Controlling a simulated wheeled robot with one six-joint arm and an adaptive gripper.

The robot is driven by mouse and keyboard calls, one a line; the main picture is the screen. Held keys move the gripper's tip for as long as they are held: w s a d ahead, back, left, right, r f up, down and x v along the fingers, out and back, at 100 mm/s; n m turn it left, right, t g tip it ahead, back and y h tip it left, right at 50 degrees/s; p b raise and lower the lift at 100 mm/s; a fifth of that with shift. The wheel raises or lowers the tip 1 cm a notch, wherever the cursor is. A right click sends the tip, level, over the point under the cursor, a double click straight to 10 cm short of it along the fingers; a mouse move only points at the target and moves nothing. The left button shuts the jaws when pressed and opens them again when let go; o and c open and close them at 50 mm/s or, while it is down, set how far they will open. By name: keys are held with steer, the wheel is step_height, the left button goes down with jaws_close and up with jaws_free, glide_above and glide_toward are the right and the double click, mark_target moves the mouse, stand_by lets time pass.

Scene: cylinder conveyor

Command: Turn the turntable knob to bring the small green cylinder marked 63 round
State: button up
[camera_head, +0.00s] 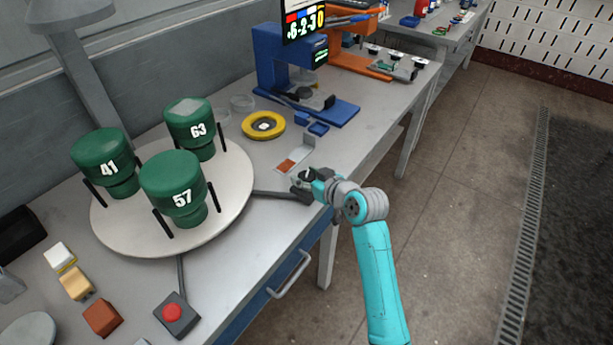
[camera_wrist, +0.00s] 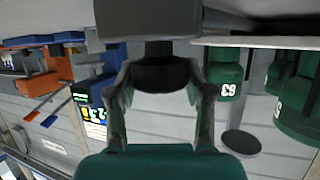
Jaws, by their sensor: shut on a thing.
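The pale round turntable (camera_head: 235,205) stands on the bench at the left and bears three green cylinders. The green cylinder marked 63 (camera_head: 190,125) is at its back right, 41 (camera_head: 103,160) at its left and 57 (camera_head: 175,190) at its front. A dark bar (camera_head: 273,194) runs from the turntable's right edge to my gripper (camera_head: 303,186). In the wrist view, which looks upside down, my gripper (camera_wrist: 160,85) is shut on the dark knob (camera_wrist: 160,74). In the head view the gripper mostly hides this knob. A green cylinder marked 63 (camera_wrist: 228,85) shows at right there.
A second bar (camera_head: 181,275) points forward from the turntable, near a red button box (camera_head: 176,316). A yellow ring (camera_head: 263,125) and a blue machine (camera_head: 300,80) stand farther back. Small blocks (camera_head: 101,317) lie at front left. Open floor lies right of the bench.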

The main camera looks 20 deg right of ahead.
steer(key=shift+f+n+g+y, duration=0.15)
steer(key=shift+n+g+y, duration=0.45)
steer(key=shift+n+y, duration=0.4)
steer(key=shift+f+n+g+y, duration=0.1)
steer(key=shift+n+g+y, duration=0.5)
steer(key=shift+n+y, duration=0.4)
stand_by(1.9)
steer(key=o, duration=1.2)
steer(key=shift+r, duration=0.1)
steer(key=shift+c, duration=0.2)
steer(key=v, duration=1.2)
